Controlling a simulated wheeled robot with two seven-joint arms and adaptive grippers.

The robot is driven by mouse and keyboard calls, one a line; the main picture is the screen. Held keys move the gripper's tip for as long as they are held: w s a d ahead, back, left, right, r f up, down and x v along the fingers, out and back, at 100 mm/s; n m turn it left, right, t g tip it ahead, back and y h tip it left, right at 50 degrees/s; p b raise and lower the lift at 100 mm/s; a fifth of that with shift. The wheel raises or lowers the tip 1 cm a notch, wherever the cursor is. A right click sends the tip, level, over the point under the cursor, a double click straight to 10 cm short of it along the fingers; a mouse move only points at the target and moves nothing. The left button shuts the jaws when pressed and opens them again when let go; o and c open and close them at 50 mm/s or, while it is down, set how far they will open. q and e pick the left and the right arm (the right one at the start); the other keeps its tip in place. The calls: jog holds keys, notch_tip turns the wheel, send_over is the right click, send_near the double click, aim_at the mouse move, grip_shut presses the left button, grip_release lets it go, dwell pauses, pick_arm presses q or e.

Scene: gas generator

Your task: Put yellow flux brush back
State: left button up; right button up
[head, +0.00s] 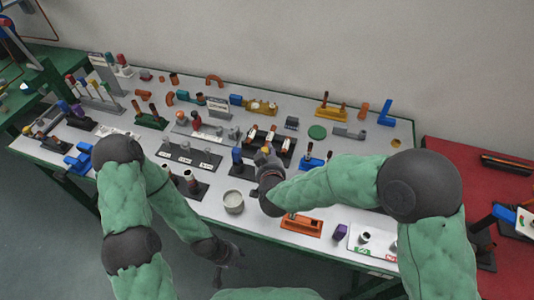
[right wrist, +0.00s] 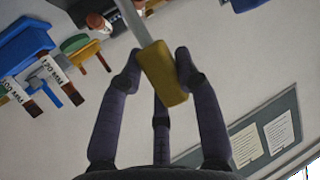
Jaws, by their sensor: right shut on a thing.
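In the right wrist view, the yellow flux brush (right wrist: 164,74) shows as a yellow block-like end with a grey shaft running up out of the picture. My right gripper (right wrist: 156,72) is shut on the yellow end, with fingers on both sides of it. In the head view, my right gripper (head: 268,165) is above the middle of the table, and a small yellow bit of the brush (head: 266,150) shows at its tip. The rest of the brush is hidden there. My left gripper (head: 228,262) hangs low beyond the table's front edge, empty, its fingers apart.
The white table (head: 200,205) is crowded with racks and fittings. An orange block (head: 301,225) lies in front. A rack (head: 98,98) with several upright coloured-top tools stands at the back left.

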jog(key=shift+f+b, duration=0.75)
jog(key=shift+f, duration=0.4)
jog(key=o, duration=1)
jog(key=shift+o, duration=0.2)
jog(key=v, duration=1.2)
